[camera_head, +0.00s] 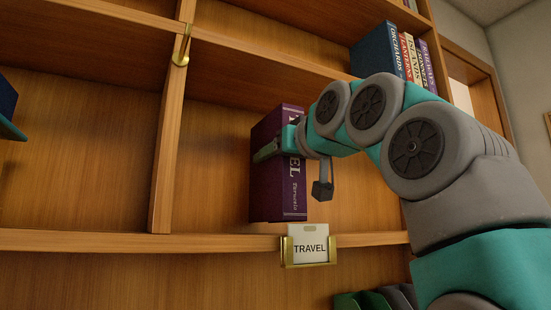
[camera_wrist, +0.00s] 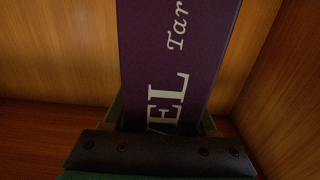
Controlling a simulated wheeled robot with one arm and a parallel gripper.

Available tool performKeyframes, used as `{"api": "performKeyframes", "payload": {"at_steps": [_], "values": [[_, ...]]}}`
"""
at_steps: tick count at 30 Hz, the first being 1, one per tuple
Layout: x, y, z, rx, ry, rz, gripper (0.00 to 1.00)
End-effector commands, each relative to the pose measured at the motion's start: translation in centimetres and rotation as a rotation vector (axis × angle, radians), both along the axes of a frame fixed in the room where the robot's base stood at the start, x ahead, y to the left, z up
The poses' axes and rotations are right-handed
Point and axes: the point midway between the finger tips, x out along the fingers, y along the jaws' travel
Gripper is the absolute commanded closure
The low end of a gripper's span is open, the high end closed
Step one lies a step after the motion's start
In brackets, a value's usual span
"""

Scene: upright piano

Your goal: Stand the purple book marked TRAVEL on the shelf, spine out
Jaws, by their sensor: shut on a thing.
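The purple book marked TRAVEL (camera_head: 292,190) is upright in a shelf compartment, its lettered spine facing out. Part of the title is hidden behind my gripper (camera_head: 279,146), which is shut on the book. The wrist view shows the purple spine (camera_wrist: 180,60) close up, with the letters "EL" and part of a name, between the fingers of my gripper (camera_wrist: 163,122). The book's lower edge shows just above the front edge of the shelf (camera_head: 215,242); I cannot tell whether it touches the board. A TRAVEL label (camera_head: 309,248) in a brass holder is on the shelf edge below it.
A wooden upright (camera_head: 168,140) with a brass hook (camera_head: 182,46) stands left of the book. Several books, including a blue one (camera_head: 373,55), stand on the shelf above right. A dark blue book (camera_head: 7,98) shows at the far left. The compartment beside the held book looks clear.

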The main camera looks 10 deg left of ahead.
Motion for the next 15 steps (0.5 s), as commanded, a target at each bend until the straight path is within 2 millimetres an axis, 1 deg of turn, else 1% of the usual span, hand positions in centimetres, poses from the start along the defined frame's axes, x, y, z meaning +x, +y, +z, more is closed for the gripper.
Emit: {"api": "performKeyframes", "payload": {"at_steps": [15], "values": [[-0.1,-0.05,-0.82,0.002,-0.002,0.0,1.0]]}}
